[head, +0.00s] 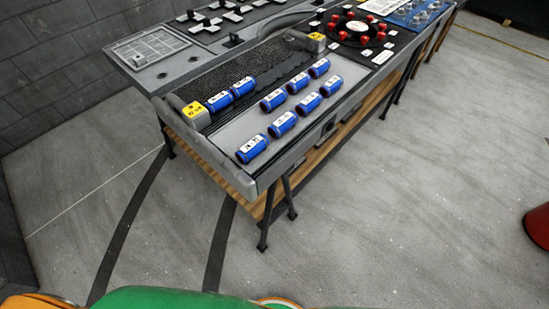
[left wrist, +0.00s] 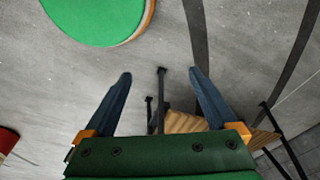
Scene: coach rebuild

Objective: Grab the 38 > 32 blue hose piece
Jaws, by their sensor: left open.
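Several blue hose pieces with white labels lie on the near end of the workbench in the head view. The nearest hose piece (head: 252,148) is at the front left; others are a second piece (head: 282,124), a third (head: 308,104) and more behind them. The label lettering is too small to read, so I cannot tell which is 38 > 32. My left gripper (left wrist: 160,78) shows in the left wrist view with its two dark blue fingers spread wide and nothing between them. It is away from the hose pieces, over the floor near the bench legs. My right gripper is not in view.
The workbench (head: 224,172) has a raised grey end rail and yellow-topped blocks (head: 196,113). A dark ribbed strip runs behind the hoses. A black plate with red knobs (head: 360,29) lies farther back. The floor (head: 380,200) in front is clear, with a red object (head: 538,226) at right.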

